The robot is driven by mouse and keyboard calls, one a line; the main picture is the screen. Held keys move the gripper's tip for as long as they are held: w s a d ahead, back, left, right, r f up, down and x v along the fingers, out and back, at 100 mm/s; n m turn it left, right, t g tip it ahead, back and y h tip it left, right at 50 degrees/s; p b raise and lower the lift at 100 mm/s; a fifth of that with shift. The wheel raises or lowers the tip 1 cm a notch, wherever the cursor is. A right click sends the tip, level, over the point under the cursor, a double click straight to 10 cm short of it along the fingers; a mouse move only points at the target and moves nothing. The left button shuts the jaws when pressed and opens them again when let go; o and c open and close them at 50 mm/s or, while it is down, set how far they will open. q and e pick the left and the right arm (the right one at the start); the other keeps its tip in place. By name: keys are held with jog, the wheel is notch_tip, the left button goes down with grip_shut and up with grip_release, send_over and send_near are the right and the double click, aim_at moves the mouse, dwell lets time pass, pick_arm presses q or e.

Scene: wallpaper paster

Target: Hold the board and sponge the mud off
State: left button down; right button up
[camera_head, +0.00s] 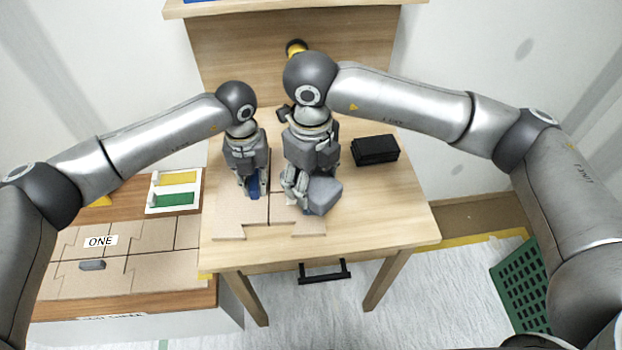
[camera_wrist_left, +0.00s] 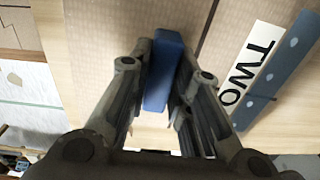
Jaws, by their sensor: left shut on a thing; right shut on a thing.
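A brown board (camera_head: 240,218) with puzzle-cut edges lies on the wooden table; it also shows in the left wrist view (camera_wrist_left: 225,30) with a "TWO" label (camera_wrist_left: 250,65). My left gripper (camera_head: 252,192) points down at the board, shut on a blue handle (camera_wrist_left: 163,75) that stands between its fingers. My right gripper (camera_head: 300,188) is just to its right, shut on a grey-blue sponge (camera_head: 321,196) over the board's right part. Whether the sponge touches the board, I cannot tell. A blue-grey dotted piece (camera_wrist_left: 275,70) lies beside the label. I cannot make out mud; the grippers hide part of the board.
A black block (camera_head: 375,150) stands on the table (camera_head: 395,215) to the right. A lower bench at left holds a "ONE" board (camera_head: 150,262) with a grey block (camera_head: 92,265) and a white tray (camera_head: 174,190). A green crate (camera_head: 522,285) is on the floor at right.

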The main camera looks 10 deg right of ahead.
pick_arm(q)
jog(key=c, duration=1.3)
grip_release()
jog(key=shift+w+f, duration=0.1)
jog(key=shift+o, duration=0.2)
notch_tip(320, 180, up, 12)
